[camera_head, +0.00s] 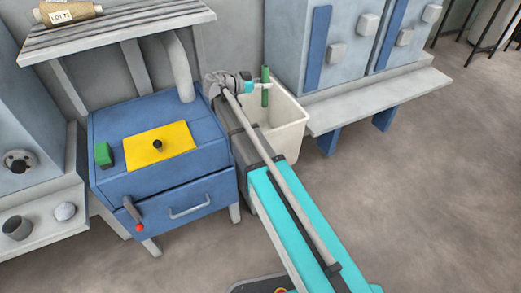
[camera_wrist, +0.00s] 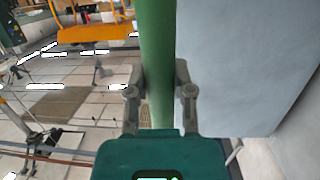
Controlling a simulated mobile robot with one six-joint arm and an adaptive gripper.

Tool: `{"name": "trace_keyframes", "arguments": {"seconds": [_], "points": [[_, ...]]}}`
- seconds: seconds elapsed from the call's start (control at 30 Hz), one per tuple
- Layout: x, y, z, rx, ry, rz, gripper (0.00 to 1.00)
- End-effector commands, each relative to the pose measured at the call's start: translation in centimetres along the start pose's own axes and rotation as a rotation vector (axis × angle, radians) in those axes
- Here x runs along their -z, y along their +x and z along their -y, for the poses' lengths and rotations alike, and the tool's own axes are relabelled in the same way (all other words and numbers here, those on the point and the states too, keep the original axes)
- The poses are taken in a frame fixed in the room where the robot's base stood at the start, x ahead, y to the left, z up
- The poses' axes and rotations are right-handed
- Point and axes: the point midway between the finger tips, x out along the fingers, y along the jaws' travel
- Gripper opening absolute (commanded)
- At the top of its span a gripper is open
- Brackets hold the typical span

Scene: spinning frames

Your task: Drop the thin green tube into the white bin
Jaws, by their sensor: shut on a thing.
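The thin green tube (camera_head: 265,86) stands about upright in the head view, at the white bin's opening. My gripper (camera_head: 262,86) is shut on it, with the fingers on either side of the tube. In the wrist view the green tube (camera_wrist: 158,45) runs up from between my two grey fingers (camera_wrist: 161,88). The white bin (camera_head: 291,141) stands on the floor between the blue bench and the grey cabinet. The tube's lower end shows in front of the bin's inner back wall. My arm hides the bin's left side and part of its opening.
The blue bench (camera_head: 190,187) left of my arm bears a yellow plate (camera_head: 175,137) and a green block (camera_head: 103,155). A grey pipe (camera_head: 180,65) rises behind it. The cabinet's ledge (camera_head: 385,98) is right of the bin. Floor at right is clear.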

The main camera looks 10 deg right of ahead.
Motion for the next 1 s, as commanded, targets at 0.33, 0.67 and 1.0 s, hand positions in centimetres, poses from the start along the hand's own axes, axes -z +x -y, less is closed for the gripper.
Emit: {"name": "trace_keyframes", "arguments": {"seconds": [0.33, 0.67, 1.0], "points": [[-2.8, 0.6, 0.0, 0.000, 0.000, 0.000, 0.00], [-4.9, 0.9, 0.0, 0.001, 0.000, 0.000, 0.00], [-5.4, 1.0, 0.0, 0.001, 0.000, 0.000, 0.00]]}}
